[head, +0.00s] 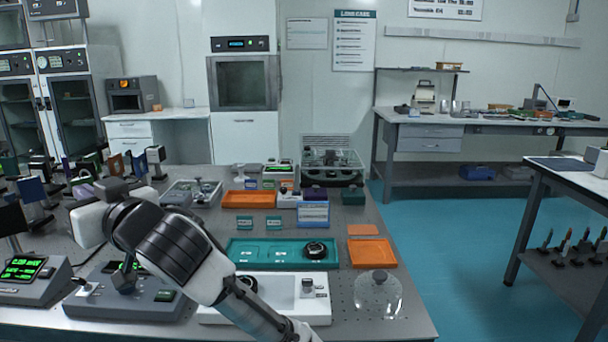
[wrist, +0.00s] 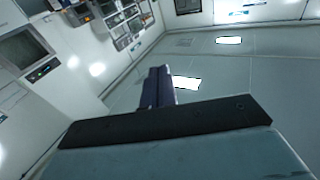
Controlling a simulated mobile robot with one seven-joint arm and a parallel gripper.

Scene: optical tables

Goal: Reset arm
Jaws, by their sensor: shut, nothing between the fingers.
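My arm rises from the front edge of the optical table (head: 405,318) and bends up and to the left in the head view. It hangs over the left front of the table. My gripper (wrist: 157,88) shows in the wrist view with its dark fingers together and nothing between them. The wrist view is tilted and looks up at walls and the ceiling, away from the tabletop.
A teal tray (head: 258,262) with a black round part, a white fixture (head: 283,285), orange trays (head: 372,253) and a clear dome (head: 378,295) lie right of the arm. A control box (head: 150,297) and optics mounts crowd the left. The blue floor is clear at right.

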